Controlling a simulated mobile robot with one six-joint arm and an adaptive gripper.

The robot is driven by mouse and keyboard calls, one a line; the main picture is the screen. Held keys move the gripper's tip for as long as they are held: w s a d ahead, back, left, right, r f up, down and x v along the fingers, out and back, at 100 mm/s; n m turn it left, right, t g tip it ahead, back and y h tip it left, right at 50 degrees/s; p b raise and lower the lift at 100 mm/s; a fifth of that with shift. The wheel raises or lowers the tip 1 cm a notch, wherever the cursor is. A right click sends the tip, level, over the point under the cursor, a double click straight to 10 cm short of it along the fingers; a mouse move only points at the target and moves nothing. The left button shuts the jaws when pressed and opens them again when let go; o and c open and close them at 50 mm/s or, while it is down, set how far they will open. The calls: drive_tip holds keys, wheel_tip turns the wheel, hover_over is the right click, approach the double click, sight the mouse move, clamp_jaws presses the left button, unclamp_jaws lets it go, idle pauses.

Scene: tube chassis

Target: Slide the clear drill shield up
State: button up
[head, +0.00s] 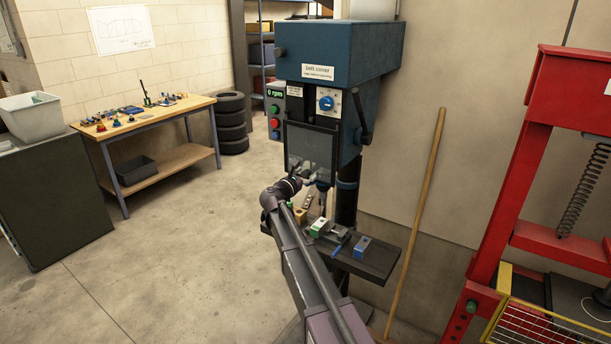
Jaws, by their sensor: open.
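The drill press (345,55) stands against the wall in the middle of the head view, with a blue head marked as a belt cover. The clear drill shield (309,142) is a see-through panel in a dark frame on the front of the drill head. It hangs below the control panel, in front of the spindle. My gripper (305,175) is open at the lower part of the shield. I cannot tell whether its fingers touch the shield's lower edge. My arm comes up from the bottom and hides part of the drill table.
The drill table (382,262) holds a green-and-white block (318,227), a vise-like part and a blue block (362,245). A broom handle (415,220) leans on the wall to the right. A red press frame (510,190) stands far right.

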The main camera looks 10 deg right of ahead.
drive_tip(key=v, duration=1.2)
drive_tip(key=shift+d, duration=0.1)
drive_tip(key=s+d+f+m+g+y, duration=0.2)
drive_tip(key=s+d+f+m+g, duration=0.25)
drive_tip(key=s+f+m, duration=0.2)
drive_tip(key=s+d+f+m+g+y, duration=0.2)
drive_tip(key=s+d+f+m+g, duration=0.2)
drive_tip(key=s+d+f+m, duration=0.25)
drive_tip(key=s+a+f+m+g+y, duration=0.1)
drive_tip(key=s+m+y, duration=0.3)
drive_tip(key=s, duration=0.5)
drive_tip(key=s+a+f+m+g+y, duration=0.2)
drive_tip(key=s+f+m+g+y, duration=0.1)
drive_tip(key=s+m, duration=0.5)
drive_tip(key=shift+s+a+f+y, duration=0.3)
drive_tip(key=shift+s+f+y, duration=0.5)
drive_tip(key=shift+s, duration=0.25)
drive_tip(key=shift+g, duration=0.25)
